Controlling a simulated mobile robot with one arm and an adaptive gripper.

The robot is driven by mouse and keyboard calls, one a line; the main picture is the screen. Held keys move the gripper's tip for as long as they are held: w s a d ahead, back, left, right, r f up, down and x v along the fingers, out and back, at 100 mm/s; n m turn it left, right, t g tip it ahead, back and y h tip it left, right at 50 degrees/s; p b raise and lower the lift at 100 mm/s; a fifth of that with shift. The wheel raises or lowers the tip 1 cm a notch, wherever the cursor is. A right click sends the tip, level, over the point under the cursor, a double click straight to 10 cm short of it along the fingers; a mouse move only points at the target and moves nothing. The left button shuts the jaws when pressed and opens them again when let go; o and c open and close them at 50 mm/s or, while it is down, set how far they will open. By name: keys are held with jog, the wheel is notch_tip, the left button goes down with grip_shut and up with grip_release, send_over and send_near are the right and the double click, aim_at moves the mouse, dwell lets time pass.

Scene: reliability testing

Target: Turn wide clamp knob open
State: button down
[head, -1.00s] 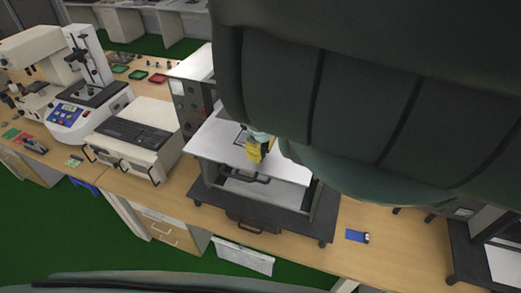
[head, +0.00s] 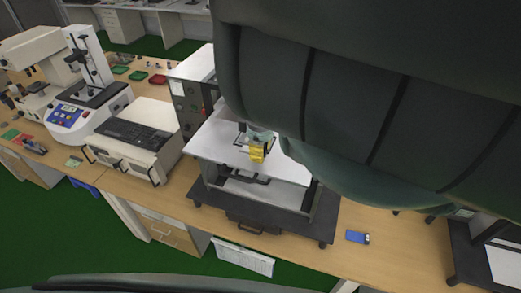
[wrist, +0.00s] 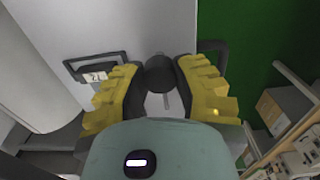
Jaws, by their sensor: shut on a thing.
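The knob (wrist: 159,74) is black and round-topped. In the wrist view it sits between the yellow fingers of my gripper (wrist: 158,82), which is shut on it. A pale metal strip shows just below the knob. In the head view my gripper (head: 257,152) is a small yellow shape over the white top of the bench unit (head: 222,152), and the knob cannot be made out there. A dark handle-like frame (wrist: 95,68) with a small label marked 12 stands left of the fingers. A second dark frame (wrist: 213,48) stands right.
My arm covers the upper right of the head view. A grey instrument with dials (head: 190,105) stands close behind the white-topped unit. A blue object (head: 357,237) lies on the wooden bench at right.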

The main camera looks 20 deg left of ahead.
jog(key=c, duration=0.6)
grip_release()
jog(key=shift+c, duration=0.2)
notch_tip(320, 180, up, 5)
jog(key=shift+w, duration=0.15)
jog(key=shift+r, duration=1.15)
